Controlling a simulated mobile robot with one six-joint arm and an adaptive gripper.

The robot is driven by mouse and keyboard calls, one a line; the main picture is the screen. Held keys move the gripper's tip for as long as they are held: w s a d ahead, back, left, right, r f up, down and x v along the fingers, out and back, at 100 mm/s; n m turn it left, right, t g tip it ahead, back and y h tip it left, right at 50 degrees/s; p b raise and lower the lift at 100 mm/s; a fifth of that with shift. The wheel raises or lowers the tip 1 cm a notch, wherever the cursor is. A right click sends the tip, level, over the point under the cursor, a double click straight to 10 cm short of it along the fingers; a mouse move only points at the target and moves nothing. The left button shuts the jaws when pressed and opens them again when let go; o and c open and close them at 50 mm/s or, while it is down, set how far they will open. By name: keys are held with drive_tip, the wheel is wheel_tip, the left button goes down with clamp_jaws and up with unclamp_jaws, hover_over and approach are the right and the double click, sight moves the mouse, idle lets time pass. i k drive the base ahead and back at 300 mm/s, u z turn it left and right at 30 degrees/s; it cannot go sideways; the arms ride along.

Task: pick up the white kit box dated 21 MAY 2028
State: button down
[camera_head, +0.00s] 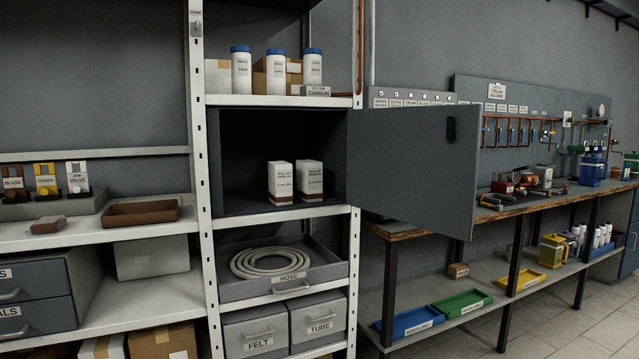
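Two white kit boxes stand upright side by side inside an open grey cabinet on the shelf rack. The left kit box (281,183) and the right kit box (310,180) both carry dark printing on their fronts. The print is too small to read, so I cannot tell which one is dated 21 MAY 2028. The cabinet (240,165) has its grey door (415,165) swung open to the right. My gripper is not in view.
The open door juts out in front of the workbench (410,232). Above the cabinet stand white bottles with blue caps (241,72). Below it is a hose tray (282,287). A brown tray (142,212) lies on the left shelf. Floor (560,320) shows at lower right.

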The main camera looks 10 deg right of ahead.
sight(281, 173)
drive_tip(key=i, duration=0.9)
drive_tip(key=u, duration=0.05)
